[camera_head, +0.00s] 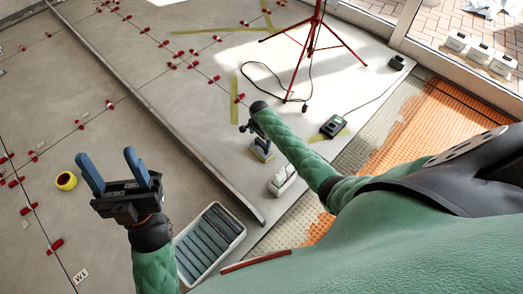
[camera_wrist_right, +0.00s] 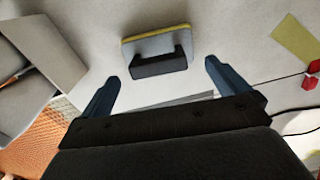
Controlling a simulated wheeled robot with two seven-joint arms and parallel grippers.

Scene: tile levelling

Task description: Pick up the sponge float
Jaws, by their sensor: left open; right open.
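The sponge float shows in the right wrist view (camera_wrist_right: 158,47) as a pale grey plate with a yellow edge and a dark handle. It lies on the floor beyond my right gripper's fingertips (camera_wrist_right: 160,75), which are open around empty space with the handle ahead of the gap. In the head view the float (camera_head: 262,153) is small and partly hidden by my right gripper (camera_head: 251,128). My left gripper (camera_head: 118,172) is open and empty, its two blue fingers pointing up, above the tiled floor at the left.
A pale tray (camera_head: 239,237) of dark strips stands between my arms. A white object (camera_head: 282,180) lies just below the float. A red tripod (camera_head: 312,45), cables and a black device (camera_head: 333,126) stand beyond.

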